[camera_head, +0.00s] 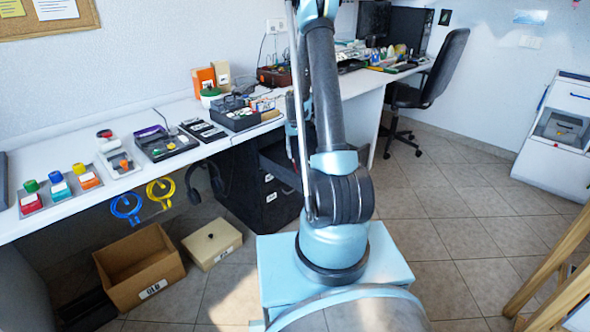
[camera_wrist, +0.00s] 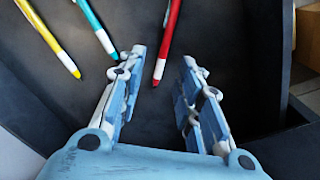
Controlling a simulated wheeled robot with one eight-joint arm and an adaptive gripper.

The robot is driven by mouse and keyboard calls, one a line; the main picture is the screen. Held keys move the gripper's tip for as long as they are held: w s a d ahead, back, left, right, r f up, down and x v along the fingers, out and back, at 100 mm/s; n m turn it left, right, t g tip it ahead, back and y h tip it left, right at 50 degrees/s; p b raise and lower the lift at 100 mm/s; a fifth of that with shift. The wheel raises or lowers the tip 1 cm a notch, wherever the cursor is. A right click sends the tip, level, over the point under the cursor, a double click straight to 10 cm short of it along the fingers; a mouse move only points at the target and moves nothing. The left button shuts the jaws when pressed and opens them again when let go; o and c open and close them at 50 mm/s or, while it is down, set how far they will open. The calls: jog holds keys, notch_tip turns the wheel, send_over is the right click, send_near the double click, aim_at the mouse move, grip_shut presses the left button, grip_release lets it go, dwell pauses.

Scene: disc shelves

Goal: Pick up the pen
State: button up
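The red pen's near end shows between the fingertips, and nothing is gripped. The teal pen's tip is close beside the left fingertip; I cannot tell if they touch. The upper ends of the pens are cut off by the frame.
A black drawer cabinet (camera_head: 262,188) stands under the white desk (camera_head: 180,103), behind my arm. The drawer wall (camera_wrist: 268,55) rises right of the gripper. Boxes (camera_head: 140,268) sit on the floor at left.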

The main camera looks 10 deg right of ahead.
aim_at(294, 163)
jog(key=f, duration=0.3)
jog(key=shift+s+a+f, duration=0.15)
jog(key=shift+s, duration=0.1)
jog(key=shift+f, duration=0.85)
jog(key=shift+c, duration=0.2)
grip_shut()
